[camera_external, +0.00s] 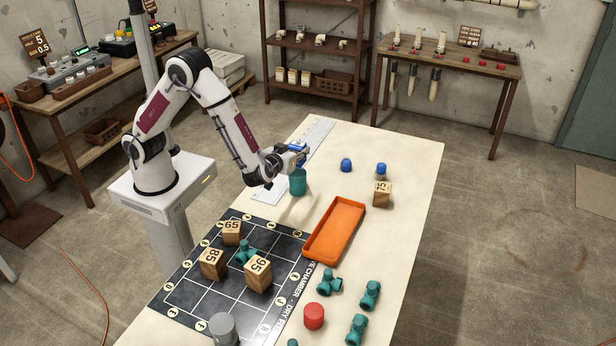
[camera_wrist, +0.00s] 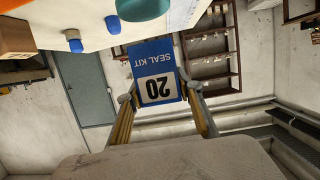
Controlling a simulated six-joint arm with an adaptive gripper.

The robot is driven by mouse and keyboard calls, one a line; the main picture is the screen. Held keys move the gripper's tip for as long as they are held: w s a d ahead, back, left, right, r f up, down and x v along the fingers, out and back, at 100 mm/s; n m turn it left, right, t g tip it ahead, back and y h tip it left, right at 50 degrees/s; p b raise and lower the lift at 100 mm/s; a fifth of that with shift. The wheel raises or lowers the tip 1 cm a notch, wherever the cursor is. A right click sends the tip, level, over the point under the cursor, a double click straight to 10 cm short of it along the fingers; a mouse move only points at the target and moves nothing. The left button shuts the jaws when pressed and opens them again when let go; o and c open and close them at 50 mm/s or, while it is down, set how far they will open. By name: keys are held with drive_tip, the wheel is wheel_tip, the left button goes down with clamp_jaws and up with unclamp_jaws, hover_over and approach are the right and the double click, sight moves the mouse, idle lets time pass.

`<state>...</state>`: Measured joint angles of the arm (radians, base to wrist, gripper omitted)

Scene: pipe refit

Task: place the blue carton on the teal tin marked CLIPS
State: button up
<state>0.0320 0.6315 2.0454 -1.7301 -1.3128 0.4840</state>
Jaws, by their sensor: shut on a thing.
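The blue carton (camera_wrist: 157,72), with a white panel reading 20 and the words SEAL KIT, sits between the fingers of my gripper (camera_wrist: 158,105) in the wrist view, its lettering upside down there. In the external view only a small blue part of the carton (camera_external: 299,147) shows at my gripper (camera_external: 292,156). My gripper is shut on it, above the table near its far left edge. A teal tin (camera_external: 298,183) stands upright on the table just below my gripper; no CLIPS mark is readable. It shows partly at the top of the wrist view (camera_wrist: 142,8).
An orange tray (camera_external: 334,229) lies nearer the camera. Two blue-capped items (camera_external: 346,165) and a wooden block marked 75 (camera_external: 382,194) stand to the right. Several wooden blocks (camera_external: 212,264) and a teal fitting stand on the dark grid mat (camera_external: 190,290). Table space right of the tin is clear.

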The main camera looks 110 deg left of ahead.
drive_tip(key=shift+f, duration=0.1)
drive_tip(key=shift+f, duration=1.8)
drive_tip(key=shift+f, duration=0.1)
drive_tip(key=o, duration=1.1)
drive_tip(key=shift+d+r, duration=0.15)
drive_tip(key=shift+r, duration=0.05)
drive_tip(key=v, duration=1.1)
drive_tip(key=shift+d, duration=0.35)
drive_tip(key=shift+r, duration=0.15)
